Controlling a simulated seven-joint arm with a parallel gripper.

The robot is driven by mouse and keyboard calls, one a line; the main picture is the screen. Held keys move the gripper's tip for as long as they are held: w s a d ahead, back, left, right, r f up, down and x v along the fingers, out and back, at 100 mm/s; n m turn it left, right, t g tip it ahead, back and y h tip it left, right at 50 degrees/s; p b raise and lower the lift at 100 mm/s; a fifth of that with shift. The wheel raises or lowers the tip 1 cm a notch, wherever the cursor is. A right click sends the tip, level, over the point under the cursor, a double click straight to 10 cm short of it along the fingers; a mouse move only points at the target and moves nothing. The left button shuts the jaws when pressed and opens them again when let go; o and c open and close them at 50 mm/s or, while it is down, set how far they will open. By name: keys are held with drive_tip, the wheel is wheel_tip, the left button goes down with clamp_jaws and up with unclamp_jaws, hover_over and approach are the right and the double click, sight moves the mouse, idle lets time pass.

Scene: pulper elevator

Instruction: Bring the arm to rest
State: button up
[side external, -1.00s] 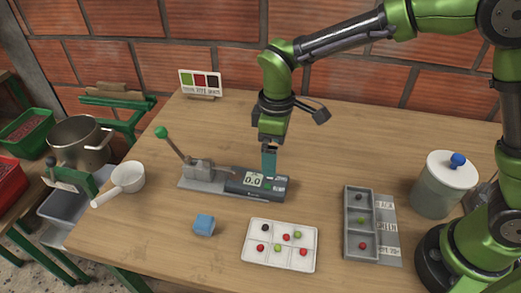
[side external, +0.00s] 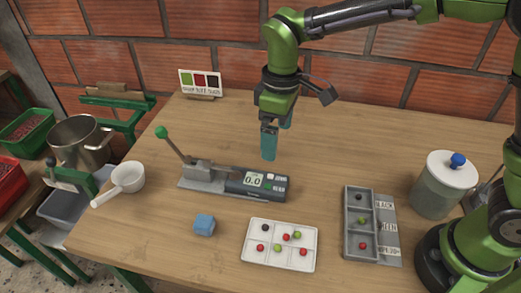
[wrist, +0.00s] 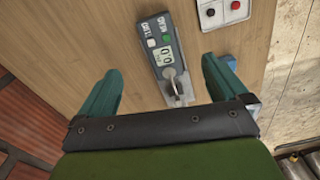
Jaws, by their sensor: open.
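My gripper (side external: 277,143) is open and empty above the wooden table, behind the measuring device (side external: 243,182). In the wrist view my gripper (wrist: 160,82) shows its two teal fingers spread wide with nothing between them.
A white tray (side external: 280,264) and a grey sorting tray (side external: 347,223) hold small red, green and dark balls. A blue cube (side external: 204,225), a white scoop (side external: 127,177), a lidded canister (side external: 446,190) and a colour card (side external: 200,83) stand around. The table's back right is clear.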

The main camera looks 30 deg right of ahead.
drive_tip(key=s+d+r+m+t+y, duration=0.1)
drive_tip(key=s+d+r+m+t, duration=0.2)
drive_tip(key=s+d, duration=0.4)
drive_tip(key=s+d+r+m+t, duration=0.4)
drive_tip(key=s+d+r+m, duration=0.1)
drive_tip(key=s+d+m, duration=0.2)
drive_tip(key=shift+s+d+m+y, duration=0.4)
drive_tip(key=shift+d+m, duration=0.2)
drive_tip(key=shift+d, duration=0.45)
